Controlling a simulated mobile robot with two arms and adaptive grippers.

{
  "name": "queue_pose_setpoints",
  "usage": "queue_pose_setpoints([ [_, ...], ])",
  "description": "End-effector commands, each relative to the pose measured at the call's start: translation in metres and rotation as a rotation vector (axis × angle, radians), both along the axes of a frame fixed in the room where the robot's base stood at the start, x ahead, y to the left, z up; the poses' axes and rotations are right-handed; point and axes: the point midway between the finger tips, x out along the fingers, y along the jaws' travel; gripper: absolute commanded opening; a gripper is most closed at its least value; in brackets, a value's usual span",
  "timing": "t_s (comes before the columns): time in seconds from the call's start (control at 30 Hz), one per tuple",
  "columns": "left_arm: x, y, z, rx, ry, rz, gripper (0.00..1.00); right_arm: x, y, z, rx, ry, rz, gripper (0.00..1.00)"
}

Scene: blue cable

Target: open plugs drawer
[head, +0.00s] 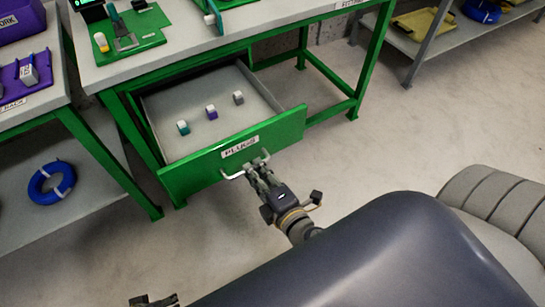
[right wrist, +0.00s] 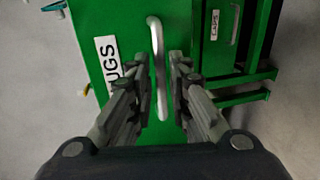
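The green plugs drawer (head: 285,127) is pulled well out of the green workbench in the head view. Its front carries a PLUGS label (head: 240,146) and a metal bar handle (head: 232,177). Three small plugs lie inside: teal-and-white (head: 183,128), purple-and-white (head: 211,112) and grey (head: 238,97). My right gripper (head: 258,165) is at the drawer front. In the right wrist view its fingers (right wrist: 162,75) stand apart on either side of the handle (right wrist: 157,45), with a gap visible on the right. Only a dark bit of my left gripper (head: 152,300) shows at the bottom edge; its fingers are unclear.
The benchtop (head: 180,62) holds green tool boards. A purple tray (head: 30,80) sits on the left table, and a blue cable coil (head: 51,183) lies on its lower shelf. A CAPS drawer (right wrist: 214,30) shows in the right wrist view.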

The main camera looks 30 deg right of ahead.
Motion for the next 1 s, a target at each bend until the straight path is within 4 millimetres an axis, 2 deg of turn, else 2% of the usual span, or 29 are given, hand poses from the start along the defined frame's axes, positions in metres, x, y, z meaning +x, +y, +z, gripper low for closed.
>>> queue_pose_setpoints([
  [0.1, 0.000, 0.000, 0.000, 0.000, 0.001, 0.001, 0.61, -0.020, -0.001, 0.003, 0.002, 0.003, -0.003, 0.17],
  [0.4, -0.001, 0.000, 0.000, -0.001, 0.001, 0.001, 0.61, -0.061, -0.003, 0.012, 0.000, 0.004, -0.003, 0.17],
  [0.7, -0.001, 0.000, 0.000, -0.001, 0.001, 0.001, 0.61, -0.082, -0.003, 0.017, -0.001, 0.000, -0.001, 0.17],
  [1.0, -0.001, 0.000, 0.000, -0.001, 0.001, 0.001, 0.61, -0.088, -0.003, 0.019, 0.001, -0.002, 0.001, 0.17],
])
